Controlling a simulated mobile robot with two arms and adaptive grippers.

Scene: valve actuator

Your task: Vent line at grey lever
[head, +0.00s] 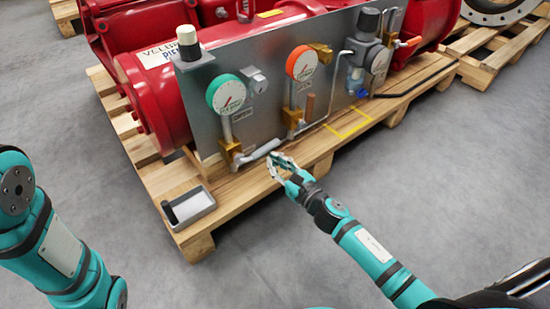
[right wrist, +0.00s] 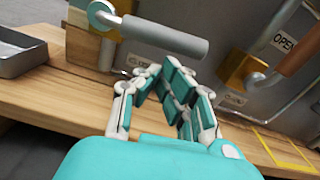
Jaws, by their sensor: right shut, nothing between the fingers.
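The grey lever (head: 262,149) sticks out to the right from a brass valve (head: 231,152) at the panel's lower left, below a green-rimmed gauge (head: 226,94). In the right wrist view the grey lever (right wrist: 165,36) lies roughly level across the top, its free end to the right. My right gripper (head: 275,158) is shut and empty, just in front of and below the lever. In the right wrist view its fingertips (right wrist: 170,72) come close under the lever; I cannot tell whether they touch it. My left arm shows at the left, its gripper out of frame.
A copper-coloured lever (head: 310,106) hangs below a red-rimmed gauge (head: 302,62). In the right wrist view, an OPEN label (right wrist: 285,42) is beside it. A grey tray (head: 188,207) sits on the wooden pallet (head: 240,197). Yellow tape (head: 348,125) marks the pallet's right part.

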